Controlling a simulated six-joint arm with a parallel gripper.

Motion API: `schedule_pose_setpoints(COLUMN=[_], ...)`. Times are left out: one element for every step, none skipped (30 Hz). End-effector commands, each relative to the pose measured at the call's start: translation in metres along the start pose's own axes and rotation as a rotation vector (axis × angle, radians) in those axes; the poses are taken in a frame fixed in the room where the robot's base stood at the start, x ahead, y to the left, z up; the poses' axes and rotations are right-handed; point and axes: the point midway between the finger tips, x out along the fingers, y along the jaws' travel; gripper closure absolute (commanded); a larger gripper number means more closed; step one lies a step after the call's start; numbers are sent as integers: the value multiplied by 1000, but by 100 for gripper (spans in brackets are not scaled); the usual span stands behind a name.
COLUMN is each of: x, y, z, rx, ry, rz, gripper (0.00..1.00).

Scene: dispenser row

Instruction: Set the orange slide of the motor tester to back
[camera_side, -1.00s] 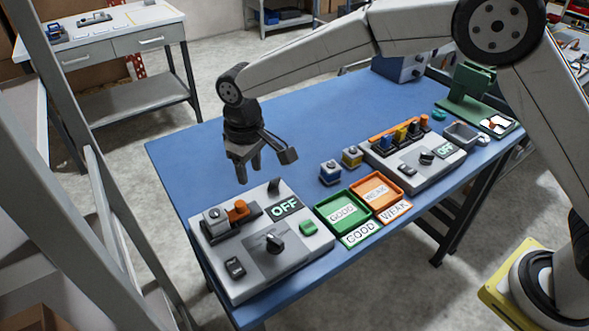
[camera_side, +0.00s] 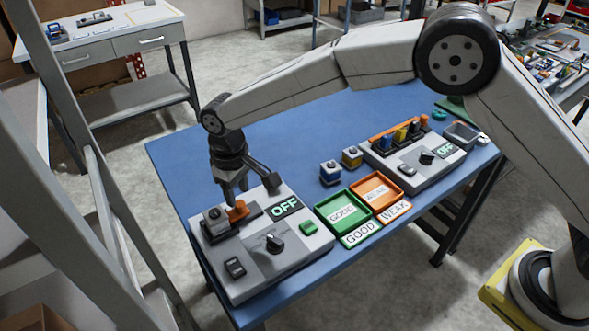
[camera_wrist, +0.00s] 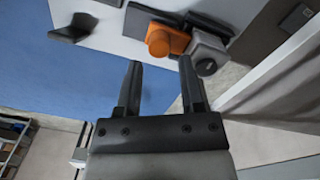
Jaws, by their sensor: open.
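The orange slide (camera_side: 238,210) sits on a dark track on top of the grey motor tester (camera_side: 285,254), which stands at the near left of the table. A grey block with a round top (camera_side: 214,220) is on the same track, just left of the slide. My gripper (camera_side: 235,196) is open and empty, just above and behind the slide in the side view. In the wrist view the slide (camera_wrist: 162,40) lies ahead of the open fingers (camera_wrist: 160,72), apart from them, with the grey block (camera_wrist: 206,56) beside it. The tester's display reads OFF.
Green GOOD (camera_side: 343,208) and orange WEAK (camera_side: 376,189) trays stand right of the tester. A second tester (camera_side: 432,172) stands at right. The blue table (camera_side: 290,130) behind is clear.

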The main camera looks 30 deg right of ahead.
Motion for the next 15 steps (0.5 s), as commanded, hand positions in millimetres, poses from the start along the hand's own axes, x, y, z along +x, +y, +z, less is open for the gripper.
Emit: schedule_pose_setpoints(x=[8, 11, 16, 19, 22, 25, 28, 30, 32, 33, 34, 35, 35, 35, 36], y=[0, 0, 0, 0, 0, 0, 0, 0, 0, 0, 0, 0, 0, 0, 0], z=[1, 1, 0, 0, 0, 0, 0, 0, 0, 0, 0, 0, 0, 0, 0], rx=[0, 0, 0, 0, 0, 0, 0, 0, 0, 0, 0, 0, 0, 0, 0], ry=[-3, -3, -2, -1, -1, -2, -2, -2, -1, 0, 1, 1, 1, 1, 1], rz=[0, 0, 0, 0, 0, 0, 0, 0, -1, -1, -1, -1, -1, -1, -1], gripper=[51, 51, 51, 51, 51, 51, 51, 51, 51, 51, 51, 51, 51, 51, 51])
